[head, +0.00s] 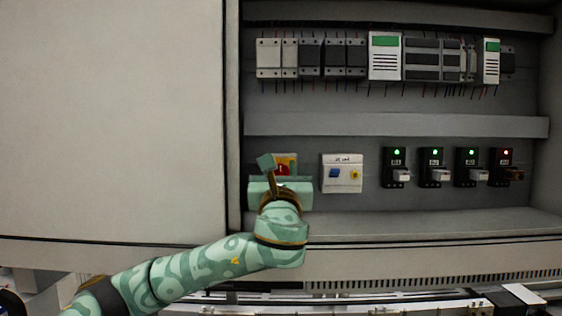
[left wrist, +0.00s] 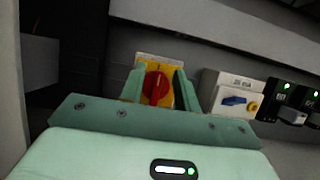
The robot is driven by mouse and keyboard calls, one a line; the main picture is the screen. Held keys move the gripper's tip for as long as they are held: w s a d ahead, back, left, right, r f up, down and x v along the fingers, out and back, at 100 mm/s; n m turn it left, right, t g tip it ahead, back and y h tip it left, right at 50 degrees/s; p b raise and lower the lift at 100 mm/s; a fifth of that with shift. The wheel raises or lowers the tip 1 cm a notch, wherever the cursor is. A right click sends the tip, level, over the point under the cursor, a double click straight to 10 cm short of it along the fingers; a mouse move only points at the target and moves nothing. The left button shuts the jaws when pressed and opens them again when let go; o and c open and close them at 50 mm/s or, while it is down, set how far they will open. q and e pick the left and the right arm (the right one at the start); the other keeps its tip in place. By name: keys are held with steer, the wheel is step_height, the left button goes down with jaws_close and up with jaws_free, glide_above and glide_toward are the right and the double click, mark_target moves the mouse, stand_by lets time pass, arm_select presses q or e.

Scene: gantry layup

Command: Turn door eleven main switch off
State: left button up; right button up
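The main switch is a red rotary knob on a yellow plate (head: 287,160), low at the left inside the open cabinet, partly hidden by my gripper. In the left wrist view the red knob (left wrist: 155,87) is upright between my two fingers. My left gripper (head: 282,168) is in front of the switch, with its fingers apart on either side of the knob. In the left wrist view the left gripper's fingers (left wrist: 157,90) show a gap to the knob; I cannot tell exact depth. My right gripper is not in view.
Right of the switch is a white box (head: 342,174) with a blue and a yellow control. Further right are several black breakers (head: 394,167) with lit lamps, mostly green, the last red. A module row (head: 385,57) runs above. A closed door panel (head: 110,120) fills the left.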

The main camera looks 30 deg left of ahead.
arm_select(q)
steer(key=shift+w+a, duration=0.2)
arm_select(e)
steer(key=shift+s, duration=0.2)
arm_select(q)
jaws_close()
steer(key=shift+d+f, duration=0.15)
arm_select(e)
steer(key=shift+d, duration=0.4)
